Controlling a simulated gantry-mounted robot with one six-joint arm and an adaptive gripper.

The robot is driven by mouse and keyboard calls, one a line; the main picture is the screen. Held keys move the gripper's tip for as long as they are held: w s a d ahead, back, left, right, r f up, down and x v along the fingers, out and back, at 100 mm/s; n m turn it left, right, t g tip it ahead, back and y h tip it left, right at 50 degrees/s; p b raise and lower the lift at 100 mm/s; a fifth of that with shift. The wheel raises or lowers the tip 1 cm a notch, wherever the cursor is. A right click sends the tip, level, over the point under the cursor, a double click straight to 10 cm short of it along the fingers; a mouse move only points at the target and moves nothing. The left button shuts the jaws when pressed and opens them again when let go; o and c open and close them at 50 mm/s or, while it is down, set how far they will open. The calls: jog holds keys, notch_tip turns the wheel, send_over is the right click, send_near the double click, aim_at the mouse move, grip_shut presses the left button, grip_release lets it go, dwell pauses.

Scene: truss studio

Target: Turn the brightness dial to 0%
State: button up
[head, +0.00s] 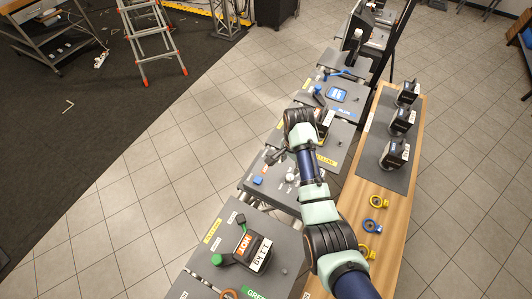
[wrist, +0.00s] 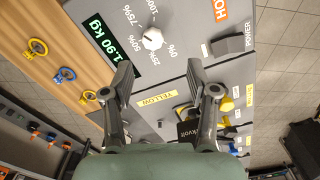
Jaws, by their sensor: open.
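The brightness dial (wrist: 152,39) is a white round knob on a grey panel, near the top middle of the wrist view. Percent labels from 0% to 100% curve around it, with 0% to its lower right. I cannot make out clearly which mark the knob points to. My gripper (wrist: 160,72) is open and empty, its two dark fingers apart, with the dial showing beyond and between the tips. The fingers appear clear of the knob. In the head view my gripper (head: 276,156) hangs over the row of grey panels, and my arm covers part of them.
A green 1.90 kg display (wrist: 92,38) is left of the dial. A dark power switch (wrist: 230,46) and an orange HOT label (wrist: 222,8) are to its right. A wooden bench (head: 418,180) with black devices and rings runs along the right of the panels.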

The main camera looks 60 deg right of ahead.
aim_at(290, 177)
jog(key=shift+s+a+f, duration=0.1)
jog(key=shift+s, duration=0.1)
jog(key=f, duration=0.6)
jog(key=shift+s+a+f+b, duration=0.25)
jog(key=shift+s+f+b, duration=0.05)
jog(key=shift+s+b, duration=0.1)
jog(key=shift+w+f, duration=0.1)
jog(key=shift+f, duration=0.5)
jog(key=shift+c, duration=0.4)
grip_shut()
